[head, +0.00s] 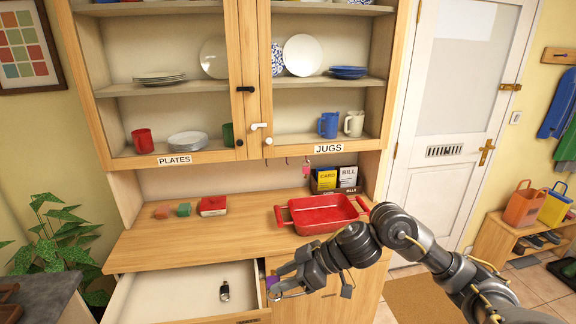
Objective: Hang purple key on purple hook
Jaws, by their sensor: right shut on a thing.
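My right gripper (272,289) reaches in from the right and is at the right side of the open drawer. It is shut on a small purple thing (271,282), which looks like the purple key's tag; the fingers hide most of it. Small hooks (287,161) hang in a row under the cabinet's lower edge, near the JUGS label. One bears a pink tag (306,169). Their colours are too small to tell surely, so I cannot pick out the purple hook. My left gripper is not in view.
The open drawer (150,297) holds a black-tagged key (224,291). A red tray (322,214) stands on the counter (170,243) near my right arm. A bill holder (335,180) stands behind the tray. Glass doors are above.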

